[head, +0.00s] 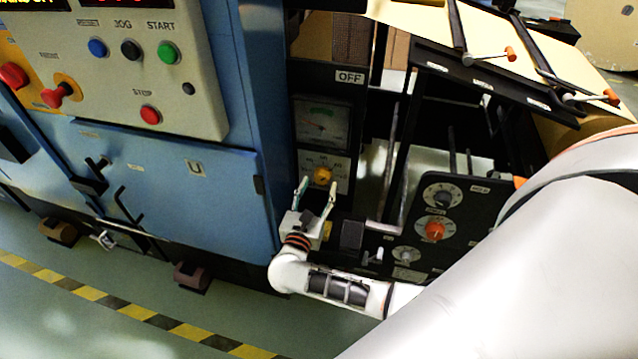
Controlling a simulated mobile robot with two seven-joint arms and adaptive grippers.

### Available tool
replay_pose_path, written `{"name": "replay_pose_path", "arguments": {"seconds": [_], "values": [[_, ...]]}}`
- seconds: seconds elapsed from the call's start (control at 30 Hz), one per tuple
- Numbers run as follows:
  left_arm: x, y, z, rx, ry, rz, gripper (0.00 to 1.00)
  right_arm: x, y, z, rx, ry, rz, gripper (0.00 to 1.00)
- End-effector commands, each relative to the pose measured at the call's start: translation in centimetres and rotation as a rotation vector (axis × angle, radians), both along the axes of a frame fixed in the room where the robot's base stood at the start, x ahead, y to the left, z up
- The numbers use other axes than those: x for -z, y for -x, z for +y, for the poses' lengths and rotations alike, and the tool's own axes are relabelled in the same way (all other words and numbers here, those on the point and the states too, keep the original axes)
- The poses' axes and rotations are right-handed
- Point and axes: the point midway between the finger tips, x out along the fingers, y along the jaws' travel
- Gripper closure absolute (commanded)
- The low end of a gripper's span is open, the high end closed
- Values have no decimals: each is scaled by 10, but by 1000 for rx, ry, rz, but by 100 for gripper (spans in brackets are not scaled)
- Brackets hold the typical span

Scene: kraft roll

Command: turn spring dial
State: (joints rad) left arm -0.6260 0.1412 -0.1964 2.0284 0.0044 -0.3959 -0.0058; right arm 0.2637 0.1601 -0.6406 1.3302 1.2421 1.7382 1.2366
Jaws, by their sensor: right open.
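A yellow dial (322,175) sits on a light plate with a printed scale, below a gauge on the dark panel. My right gripper (318,184) is open, and its two pale fingers point up toward this dial. In the picture the fingertips lie to either side of the dial's lower part; I cannot tell whether they touch it. A dark dial (442,197) and an orange dial (435,231) are on another black panel to the right. The small labels are too blurred to tell which is the spring dial. My left gripper is not in view.
The needle gauge (322,122) is above the yellow dial, under an OFF label (349,77). A blue cabinet (180,180) with a button panel (140,70) stands at left. Black rails and levers with orange tips (509,54) are at upper right. Striped floor tape (140,313) runs below.

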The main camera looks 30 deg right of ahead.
Motion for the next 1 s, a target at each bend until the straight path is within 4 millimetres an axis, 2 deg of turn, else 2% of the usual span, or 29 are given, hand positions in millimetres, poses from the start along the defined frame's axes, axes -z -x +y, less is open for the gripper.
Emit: {"name": "replay_pose_path", "arguments": {"seconds": [0.2, 0.5, 0.63, 0.67, 1.0], "values": [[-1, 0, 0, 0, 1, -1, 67, 0, -12, -14, -2, 3, 0, 53], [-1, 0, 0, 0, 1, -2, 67, 0, -14, -16, -2, 1, 2, 53], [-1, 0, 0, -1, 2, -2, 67, 0, -14, -15, -2, 1, 2, 87], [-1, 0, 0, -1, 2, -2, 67, 0, -14, -15, -2, 1, 2, 92], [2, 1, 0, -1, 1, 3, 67, 1, -13, -16, 1, 16, 22, 92]]}}
